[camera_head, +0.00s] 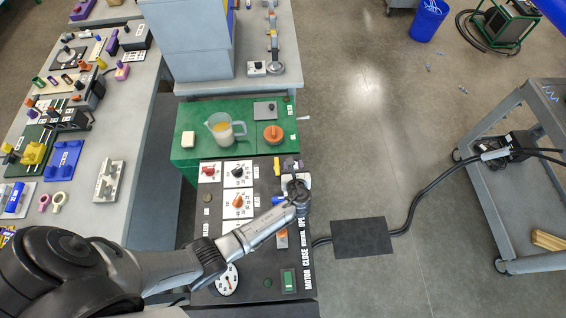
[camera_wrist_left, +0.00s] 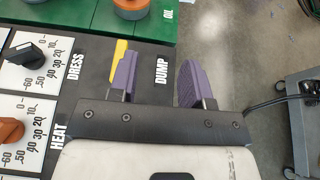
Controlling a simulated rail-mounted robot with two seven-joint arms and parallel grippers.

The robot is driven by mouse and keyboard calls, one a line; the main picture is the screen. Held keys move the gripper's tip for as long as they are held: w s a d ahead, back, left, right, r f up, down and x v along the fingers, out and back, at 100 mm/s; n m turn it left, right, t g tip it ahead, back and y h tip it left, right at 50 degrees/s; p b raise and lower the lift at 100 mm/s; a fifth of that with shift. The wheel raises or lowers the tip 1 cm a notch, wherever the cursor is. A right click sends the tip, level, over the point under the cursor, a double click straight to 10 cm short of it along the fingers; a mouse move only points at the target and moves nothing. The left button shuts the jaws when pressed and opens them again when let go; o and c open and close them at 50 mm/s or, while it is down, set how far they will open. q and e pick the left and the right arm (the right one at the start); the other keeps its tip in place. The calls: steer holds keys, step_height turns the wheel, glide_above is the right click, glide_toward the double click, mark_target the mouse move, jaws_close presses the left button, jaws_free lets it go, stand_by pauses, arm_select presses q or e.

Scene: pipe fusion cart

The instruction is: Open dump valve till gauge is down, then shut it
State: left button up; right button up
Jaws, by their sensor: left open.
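My left gripper (camera_head: 291,164) reaches over the dark panel (camera_head: 257,262) from the left, near its far right corner. In the left wrist view its two purple fingers (camera_wrist_left: 158,62) are apart with nothing between them. The white DUMP label (camera_wrist_left: 162,71) shows in the gap. A yellow handle (camera_wrist_left: 121,46), seemingly the dump valve's, is just left of the left finger, which partly hides it. It also shows in the head view (camera_head: 277,165). I cannot tell whether they touch. A round white gauge (camera_head: 228,280) is at the panel's near left; its reading is too small to tell.
A black knob (camera_wrist_left: 25,54) and orange knob (camera_wrist_left: 10,130) are left of the gripper. A blue handle (camera_head: 278,199) sits beside my wrist. The green shelf (camera_head: 252,146) beyond holds a jug (camera_head: 222,131) and an orange-topped cap (camera_head: 273,133).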

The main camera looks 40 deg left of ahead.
arm_select(q)
steer(key=shift+d+r, duration=0.4)
steer(key=shift+d, duration=0.25)
steer(key=shift+d+r, duration=0.35)
steer(key=shift+d, duration=0.3)
steer(key=shift+d+r, duration=0.4)
steer(key=shift+d, duration=0.25)
